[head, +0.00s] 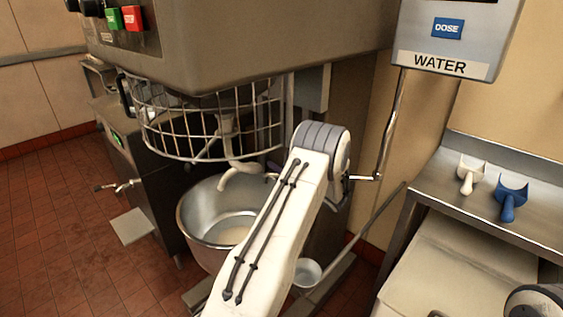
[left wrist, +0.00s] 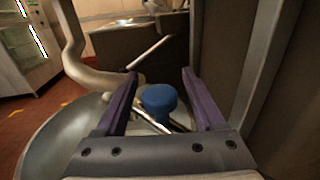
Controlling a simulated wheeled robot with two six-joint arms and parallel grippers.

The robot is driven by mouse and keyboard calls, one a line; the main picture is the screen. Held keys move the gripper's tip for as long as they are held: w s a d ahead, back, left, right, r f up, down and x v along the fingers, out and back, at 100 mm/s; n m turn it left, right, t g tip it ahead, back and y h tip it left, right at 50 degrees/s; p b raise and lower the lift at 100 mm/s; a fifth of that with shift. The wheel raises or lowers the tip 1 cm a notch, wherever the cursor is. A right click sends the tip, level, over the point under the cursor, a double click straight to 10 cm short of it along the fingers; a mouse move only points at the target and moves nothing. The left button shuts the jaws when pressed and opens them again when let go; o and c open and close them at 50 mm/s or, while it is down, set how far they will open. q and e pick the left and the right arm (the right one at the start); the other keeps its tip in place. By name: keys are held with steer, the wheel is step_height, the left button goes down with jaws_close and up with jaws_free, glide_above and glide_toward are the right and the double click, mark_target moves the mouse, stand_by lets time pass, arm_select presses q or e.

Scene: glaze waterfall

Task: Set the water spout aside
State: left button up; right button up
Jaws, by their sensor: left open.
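The water spout (head: 392,125) is a thin metal pipe hanging from the grey WATER box (head: 445,40) in the head view. It bends left at its foot and runs toward my left wrist. In the left wrist view a blue knob (left wrist: 159,100) with a metal rod beside it sits between the two purple fingers of my left gripper (left wrist: 160,75). The fingers are apart, with gaps on both sides of the knob. My right gripper is out of view.
The mixer bowl (head: 190,218) stands left of my left arm, with the dough hook (head: 238,172) and wire guard (head: 165,140) above it. A steel shelf (head: 460,200) at right holds a white scoop (head: 469,178) and a blue scoop (head: 510,200).

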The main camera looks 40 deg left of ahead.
arm_select(q)
steer(key=shift+a, duration=0.25)
jaws_close()
stand_by(1.4)
